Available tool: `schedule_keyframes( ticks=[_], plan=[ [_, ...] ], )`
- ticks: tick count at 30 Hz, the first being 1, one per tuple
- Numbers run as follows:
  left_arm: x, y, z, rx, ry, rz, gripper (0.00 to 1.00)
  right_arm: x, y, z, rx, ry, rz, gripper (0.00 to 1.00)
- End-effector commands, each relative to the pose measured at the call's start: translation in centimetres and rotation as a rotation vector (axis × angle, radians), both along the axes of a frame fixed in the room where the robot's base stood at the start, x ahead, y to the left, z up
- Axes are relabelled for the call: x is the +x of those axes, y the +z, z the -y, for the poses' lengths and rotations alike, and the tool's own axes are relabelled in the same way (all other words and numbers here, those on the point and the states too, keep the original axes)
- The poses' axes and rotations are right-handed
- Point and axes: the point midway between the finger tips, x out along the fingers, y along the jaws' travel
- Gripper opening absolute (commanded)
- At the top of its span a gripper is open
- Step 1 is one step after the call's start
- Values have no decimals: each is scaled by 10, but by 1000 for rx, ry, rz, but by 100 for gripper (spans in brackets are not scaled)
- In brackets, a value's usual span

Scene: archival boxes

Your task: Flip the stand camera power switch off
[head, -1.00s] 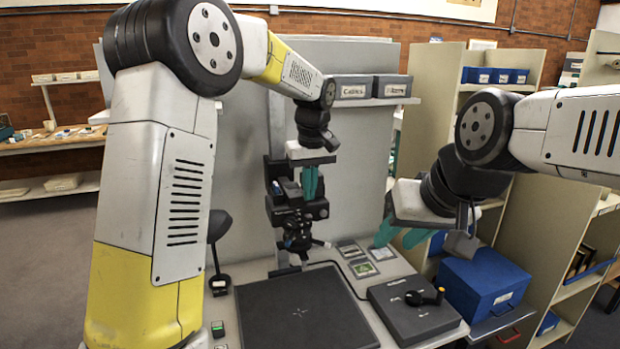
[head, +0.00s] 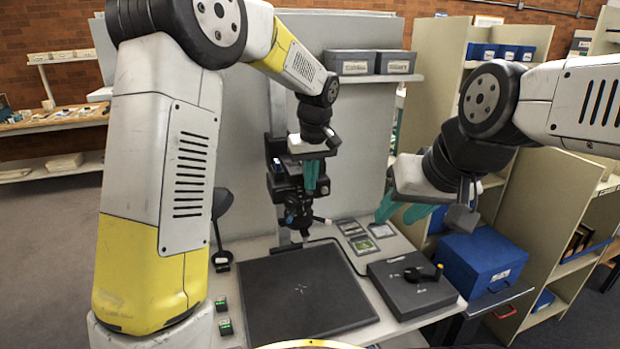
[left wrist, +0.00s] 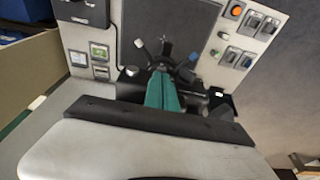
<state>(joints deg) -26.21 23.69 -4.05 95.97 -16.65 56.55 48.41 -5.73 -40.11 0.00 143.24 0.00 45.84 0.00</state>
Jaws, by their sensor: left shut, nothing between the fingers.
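The stand camera (head: 284,180) is a black body on a grey column, with black knobs and levers below it. My left gripper (head: 311,178) is in front of its right side, teal fingers shut and empty, pointing down. In the left wrist view the shut fingers (left wrist: 162,92) point at the dark knobs and levers (left wrist: 168,54); I cannot tell whether they touch. I cannot make out a power switch on the camera. Two small green-lit switches (head: 222,303) sit at the table's left edge. My right gripper (head: 400,211) is open and empty, above the table's right side.
A dark baseboard (head: 302,287) lies under the stand. A grey box with a black and yellow crank (head: 400,288) stands right of it, and a blue box (head: 482,268) farther right. A black lamp-like arm (head: 222,203) rises at left. Switch panels (left wrist: 245,61) show in the wrist view.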

Motion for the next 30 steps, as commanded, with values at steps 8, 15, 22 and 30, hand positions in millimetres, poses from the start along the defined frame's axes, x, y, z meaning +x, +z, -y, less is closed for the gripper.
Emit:
schedule_keyframes(
  ticks=[8, 15, 22, 30],
  plan=[
    [-2, -1, 1, 12, 0, 39, 0, 0, 0, 0, 0, 0, 0, 36],
    [-4, -2, 1, 28, -2, 81, 0, 0, 0, 0, 0, 0, 0, 36],
    [-7, -4, 2, 43, -2, 135, 0, 0, 0, 0, 0, 0, 0, 36],
    [-14, -9, 6, 89, -7, 273, 0, 0, 0, 0, 0, 0, 0, 36]
  ],
)
